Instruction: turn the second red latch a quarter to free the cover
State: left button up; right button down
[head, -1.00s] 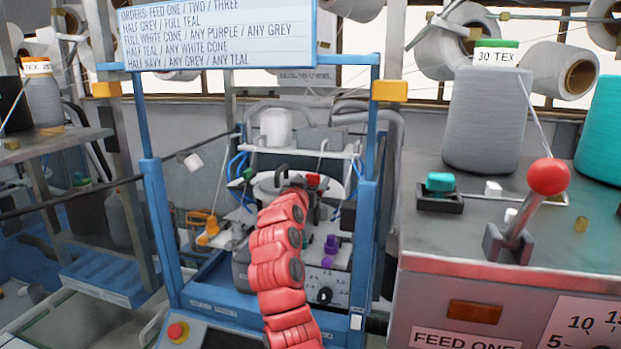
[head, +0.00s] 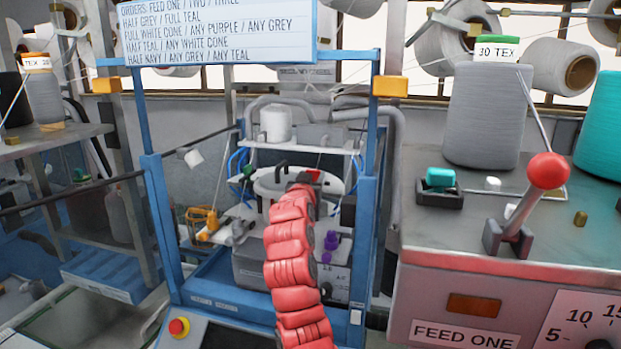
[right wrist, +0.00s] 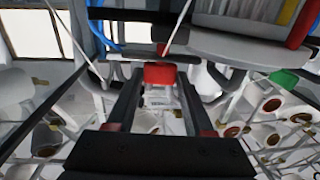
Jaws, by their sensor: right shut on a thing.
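A red latch (head: 313,176) sits at the right side of the pale round cover (head: 265,186) in the blue frame. In the right wrist view the red latch (right wrist: 160,74) lies between the fingertips of my right gripper (right wrist: 160,85), which is shut on it. In the head view my red right arm reaches up from the bottom and hides most of that gripper (head: 303,184) and part of the cover. A dark handle stands on the cover, left of the latch. I cannot tell how far the latch is turned. My left gripper is not in view.
Blue posts (head: 160,220) stand on both sides of the machine. A grey bench (head: 440,230) at the right carries a red-knobbed lever (head: 548,171) and a large grey cone (head: 488,115). A red stop button (head: 179,327) is at the lower left.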

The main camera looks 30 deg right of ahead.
jog(key=shift+s+d+f+n+t+y, duration=0.1)
jog(key=shift+n+t+y, duration=0.25)
jog(key=shift+y, duration=0.1)
jog(key=shift+s+d+f+n+t+y, duration=0.1)
jog(key=shift+n+t+y, duration=0.15)
jog(key=shift+t+y, duration=0.15)
jog(key=shift+r+n+t+y, duration=0.15)
jog(key=shift+n+t+y, duration=0.1)
jog(key=shift+n+y, duration=0.2)
jog(key=shift+c, duration=1.4)
grip_release()
jog(key=b+v, duration=0.7)
jog(key=v, duration=1)
jog(key=shift+a, duration=0.25)
jog(key=shift+s+b, duration=0.1)
jog(key=shift+b, duration=0.2)
